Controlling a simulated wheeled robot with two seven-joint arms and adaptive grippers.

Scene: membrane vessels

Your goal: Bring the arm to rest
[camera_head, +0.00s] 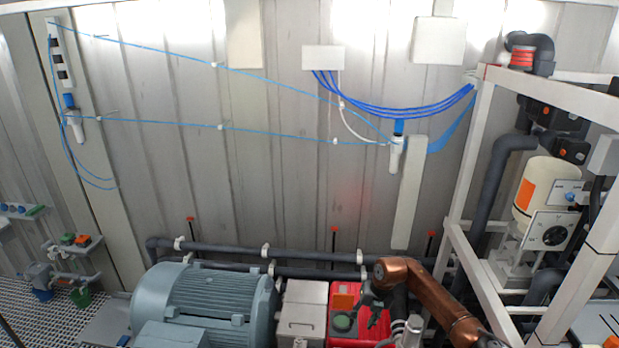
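My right arm (432,298) is copper coloured and comes in from the bottom right. It bends at an elbow-like joint near the bottom centre. My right gripper (370,311) is small and dark and hangs at the end of that arm, in front of a red unit. Its fingers blend with the dark parts behind, so I cannot tell whether they are open or shut. I see nothing clearly held in it. My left arm and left gripper are not in view.
A grey-blue motor (205,305) and a metal box (302,312) stand left of the red unit (345,292). Dark pipes (225,249) run behind them along the wall. A white frame (467,165) with a pump (537,195) stands at right. Blue hoses (400,112) hang on the wall.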

